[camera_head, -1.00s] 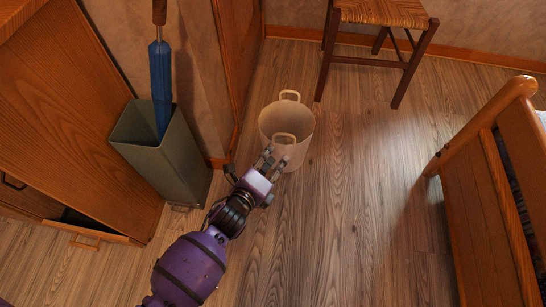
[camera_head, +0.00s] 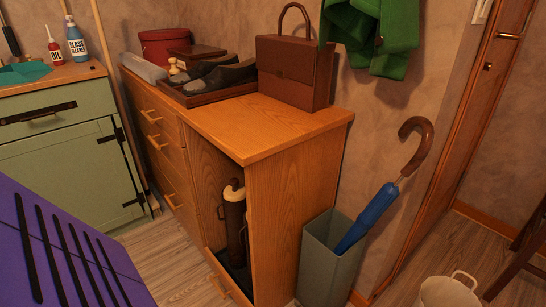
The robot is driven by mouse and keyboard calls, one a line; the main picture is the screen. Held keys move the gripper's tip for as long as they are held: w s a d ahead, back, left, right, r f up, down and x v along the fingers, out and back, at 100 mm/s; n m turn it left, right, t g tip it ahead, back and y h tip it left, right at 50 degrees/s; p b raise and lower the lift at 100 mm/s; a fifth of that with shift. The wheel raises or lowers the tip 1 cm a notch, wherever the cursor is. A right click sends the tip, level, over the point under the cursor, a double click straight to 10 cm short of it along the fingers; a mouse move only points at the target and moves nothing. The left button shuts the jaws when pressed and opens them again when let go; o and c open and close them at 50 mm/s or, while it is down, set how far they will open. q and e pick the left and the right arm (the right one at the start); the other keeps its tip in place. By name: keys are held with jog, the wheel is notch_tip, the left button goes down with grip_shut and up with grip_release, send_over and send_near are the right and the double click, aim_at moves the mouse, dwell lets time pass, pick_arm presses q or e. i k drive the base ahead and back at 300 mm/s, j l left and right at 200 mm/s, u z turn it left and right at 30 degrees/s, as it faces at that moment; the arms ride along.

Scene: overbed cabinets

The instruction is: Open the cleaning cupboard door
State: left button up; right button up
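A green cupboard (camera_head: 70,160) stands at the left, with a spray-type bottle of glass cleaner (camera_head: 75,40) and an oil bottle (camera_head: 54,46) on its top. I cannot tell from a label whether it is the cleaning cupboard. Its green door (camera_head: 72,172) appears shut, with dark hinges on its right side. A drawer front with a handle (camera_head: 40,118) sits above the door. The door's left part is hidden behind a purple part of my own body. Neither gripper is in view.
A wooden dresser (camera_head: 285,205) stands in the middle, with a brown bag (camera_head: 293,72) and shoes on top and an open compartment at its front. A grey-green bin (camera_head: 328,258) holds a blue umbrella (camera_head: 368,218). A pale basket (camera_head: 447,292) is at the lower right.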

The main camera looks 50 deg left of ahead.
aim_at(81, 169)
jog(key=i+l+u, duration=0.1)
jog(key=u, duration=0.25)
jog(key=i+l+u, duration=0.15)
jog(key=u, duration=0.15)
